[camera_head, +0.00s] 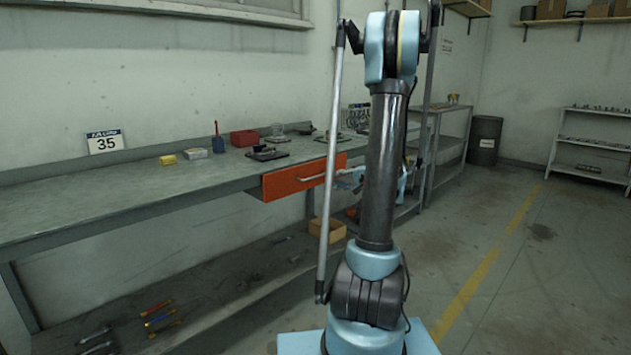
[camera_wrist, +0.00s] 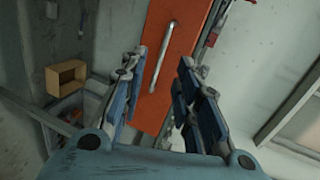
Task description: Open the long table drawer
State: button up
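The long table drawer has an orange-red front (camera_head: 290,181) under the right part of the workbench's edge. In the wrist view the drawer front (camera_wrist: 178,75) runs as a tilted band through the middle. Its pale bar handle (camera_wrist: 163,52) lies lengthwise on that band, in line with the gap between my fingertips. My gripper (camera_wrist: 162,66) is open, with one blue-grey finger on each side of the gap and nothing between them. I see no contact with the handle. In the head view my gripper (camera_head: 350,180) is partly hidden behind my arm, close to the drawer's right end.
The green-grey workbench (camera_head: 120,190) holds a red box (camera_head: 244,138), a yellow block (camera_head: 168,160) and small tools. A cardboard box (camera_head: 327,229) is on the lower shelf and shows in the wrist view (camera_wrist: 66,76). Floor at right is clear.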

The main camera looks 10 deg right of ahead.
aim_at(316, 177)
jog(key=shift+m+t, duration=0.5)
jog(key=shift+t, duration=0.1)
jog(key=d+x, duration=0.1)
jog(key=x, duration=0.4)
jog(key=w+d+x, duration=0.1)
jog(key=x, duration=0.5)
jog(key=w+d+x, duration=0.1)
jog(key=x, duration=0.5)
jog(key=shift+w+a+f, duration=0.15)
jog(key=shift+w+f, duration=0.05)
jog(key=shift+f, duration=0.1)
grip_shut()
